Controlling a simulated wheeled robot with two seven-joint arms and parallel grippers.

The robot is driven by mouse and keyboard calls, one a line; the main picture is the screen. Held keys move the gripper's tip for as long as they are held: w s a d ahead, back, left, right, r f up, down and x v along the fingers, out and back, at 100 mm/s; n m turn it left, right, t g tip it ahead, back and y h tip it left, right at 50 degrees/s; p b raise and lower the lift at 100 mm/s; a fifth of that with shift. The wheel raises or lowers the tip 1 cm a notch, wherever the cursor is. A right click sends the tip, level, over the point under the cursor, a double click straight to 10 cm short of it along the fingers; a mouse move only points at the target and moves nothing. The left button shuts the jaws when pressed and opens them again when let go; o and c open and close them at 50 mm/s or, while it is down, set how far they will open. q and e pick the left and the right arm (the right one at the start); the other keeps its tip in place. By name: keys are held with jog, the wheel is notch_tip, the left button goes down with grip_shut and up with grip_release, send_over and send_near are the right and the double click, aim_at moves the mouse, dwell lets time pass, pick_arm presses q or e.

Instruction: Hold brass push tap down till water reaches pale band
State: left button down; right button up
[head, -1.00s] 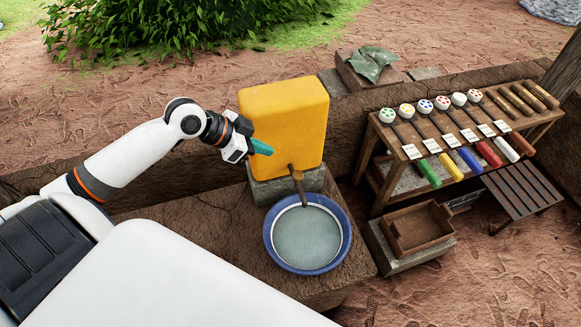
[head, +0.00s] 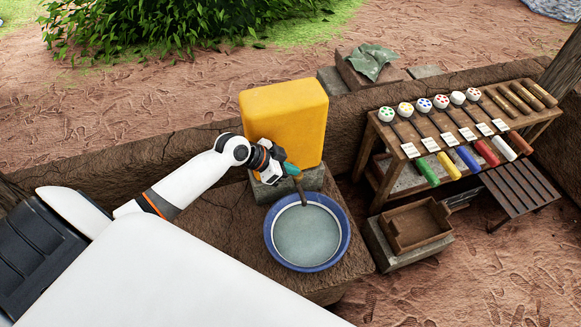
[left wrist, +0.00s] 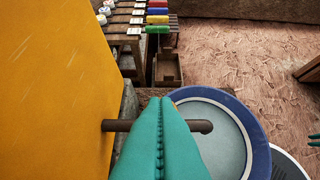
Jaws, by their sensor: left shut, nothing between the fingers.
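The brass push tap shows as a brown spout (head: 300,188) on the front of the yellow water container (head: 284,118); it also shows in the left wrist view (left wrist: 199,126). My left gripper (head: 291,169) is shut and empty, its teal fingertips (left wrist: 162,101) together over the spout. The fingers hide the spout's middle; whether they touch it I cannot tell. The blue basin (head: 270,249) stands under the spout and holds grey-green water (head: 307,239). A pale band (head: 278,216) rings its inside wall above the water.
The container stands on a grey block (head: 262,190) on an earthen ledge (head: 222,225). To the right are a wooden rack (head: 400,172) with colored-handled tools, a wooden tray (head: 418,228) and a slatted stool (head: 521,190). Space above the basin is open.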

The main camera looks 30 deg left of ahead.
jog(key=shift+d, duration=0.2)
pick_arm(q)
jog(key=shift+s+f+b, duration=0.1)
jog(key=shift+f+b, duration=0.55)
jog(key=shift+f, duration=0.3)
pick_arm(e)
jog(key=shift+f, duration=0.65)
pick_arm(q)
jog(key=shift+f, duration=0.15)
pick_arm(e)
jog(key=shift+s, duration=0.1)
